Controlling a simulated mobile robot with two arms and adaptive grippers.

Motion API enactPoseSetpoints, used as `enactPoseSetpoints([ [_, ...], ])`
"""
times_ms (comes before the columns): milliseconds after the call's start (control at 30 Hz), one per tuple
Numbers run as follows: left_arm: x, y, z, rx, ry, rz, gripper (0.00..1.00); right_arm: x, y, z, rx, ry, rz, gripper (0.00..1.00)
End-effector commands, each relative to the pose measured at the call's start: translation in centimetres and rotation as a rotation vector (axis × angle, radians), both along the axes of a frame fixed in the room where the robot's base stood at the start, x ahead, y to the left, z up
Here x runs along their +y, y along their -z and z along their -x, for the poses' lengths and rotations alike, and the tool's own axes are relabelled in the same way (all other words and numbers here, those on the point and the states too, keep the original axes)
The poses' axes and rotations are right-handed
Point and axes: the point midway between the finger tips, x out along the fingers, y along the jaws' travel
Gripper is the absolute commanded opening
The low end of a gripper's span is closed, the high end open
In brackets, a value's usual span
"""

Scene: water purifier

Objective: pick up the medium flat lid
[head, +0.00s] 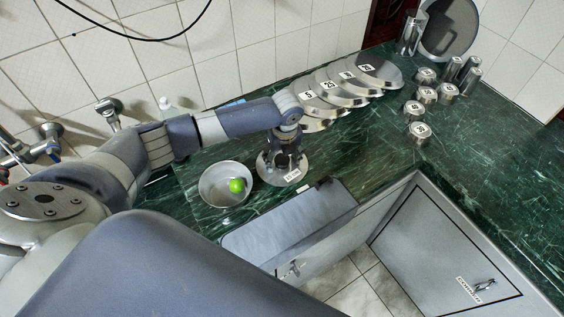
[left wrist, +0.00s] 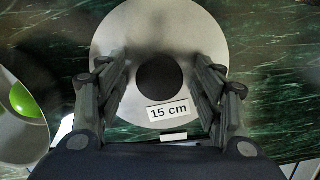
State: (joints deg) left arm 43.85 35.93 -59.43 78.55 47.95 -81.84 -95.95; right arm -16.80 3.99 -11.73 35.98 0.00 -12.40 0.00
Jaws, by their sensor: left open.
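A round flat metal lid (head: 301,165) with a "15 cm" label lies on the green countertop. It fills the middle of the left wrist view (left wrist: 160,30), with a black round knob (left wrist: 160,78) at its centre. My left gripper (head: 285,164) is over this lid, pointing down. In the left wrist view my left gripper (left wrist: 162,88) is open, with one finger on each side of the knob and gaps between. Whether the fingertips are level with the knob is hard to tell. My right gripper is not in view.
A metal bowl (head: 212,188) with a green ball (head: 237,185) stands just left of the lid. Several labelled metal discs (head: 345,90) lie behind. Several small labelled cylinders (head: 420,132) stand right. A grey drawer-like box (head: 275,232) is at the front edge.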

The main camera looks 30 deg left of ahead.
Motion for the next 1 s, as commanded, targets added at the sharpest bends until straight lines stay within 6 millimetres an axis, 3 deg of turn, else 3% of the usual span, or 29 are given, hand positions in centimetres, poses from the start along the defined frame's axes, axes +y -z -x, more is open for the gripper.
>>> enactPoseSetpoints([
  [167, 0.0, 0.0, 0.0, 0.001, 0.000, -0.001, 0.59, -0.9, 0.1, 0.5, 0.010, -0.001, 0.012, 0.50],
  [367, 0.0, 0.0, 0.0, 0.001, 0.000, -0.001, 0.14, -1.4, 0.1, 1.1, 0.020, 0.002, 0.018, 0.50],
  [400, 0.0, 0.0, 0.0, 0.001, 0.000, -0.001, 0.12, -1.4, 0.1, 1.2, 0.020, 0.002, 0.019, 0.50],
  [767, 0.1, -0.7, -0.1, -0.001, -0.001, -0.001, 0.12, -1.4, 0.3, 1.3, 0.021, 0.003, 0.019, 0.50],
  [1000, 0.0, -5.1, -0.1, -0.006, 0.000, 0.000, 0.12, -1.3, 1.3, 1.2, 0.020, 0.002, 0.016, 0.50],
])
